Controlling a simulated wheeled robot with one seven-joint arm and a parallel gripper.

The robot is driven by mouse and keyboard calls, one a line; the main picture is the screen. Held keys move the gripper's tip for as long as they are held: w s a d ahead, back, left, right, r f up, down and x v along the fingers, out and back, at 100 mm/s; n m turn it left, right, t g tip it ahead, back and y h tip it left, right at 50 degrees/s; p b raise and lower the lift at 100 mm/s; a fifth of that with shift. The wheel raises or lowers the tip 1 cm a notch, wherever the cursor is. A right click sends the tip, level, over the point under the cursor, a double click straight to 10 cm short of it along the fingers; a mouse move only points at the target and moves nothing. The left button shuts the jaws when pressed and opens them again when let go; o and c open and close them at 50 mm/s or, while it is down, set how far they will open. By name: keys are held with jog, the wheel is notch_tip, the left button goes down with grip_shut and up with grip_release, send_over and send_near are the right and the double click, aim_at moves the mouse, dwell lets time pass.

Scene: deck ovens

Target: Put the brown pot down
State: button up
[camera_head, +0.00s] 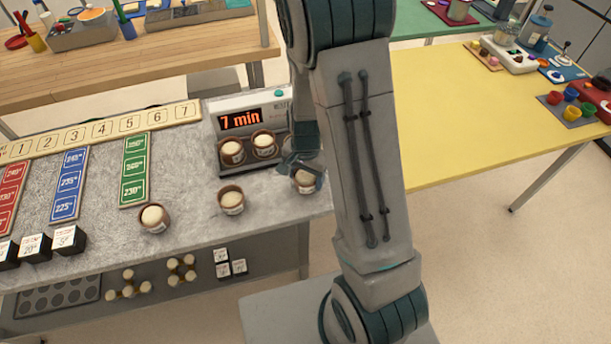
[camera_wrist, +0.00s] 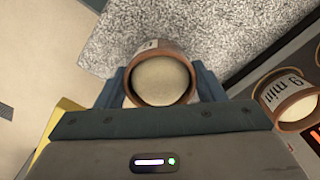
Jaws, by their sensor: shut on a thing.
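The brown pot (camera_head: 305,185), with a pale domed top, is between the fingers of my gripper (camera_head: 301,167) at the right end of the grey counter (camera_head: 185,185). In the wrist view my gripper (camera_wrist: 161,88) is shut on the brown pot (camera_wrist: 160,81), with one blue-grey finger on each side. The pot looks upright. My gripper and arm hide part of it in the head view. I cannot tell whether its base touches the counter or hangs slightly above it.
Two similar pots (camera_head: 153,217) (camera_head: 231,200) stand loose on the counter to the left. The counter's right edge is close. A yellow table (camera_head: 450,110) stands to the right.

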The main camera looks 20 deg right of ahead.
jog(key=shift+f, duration=0.4)
jog(key=shift+f, duration=0.25)
jog(key=o, duration=1.1)
jog(key=shift+r, duration=0.1)
jog(key=shift+r, duration=0.1)
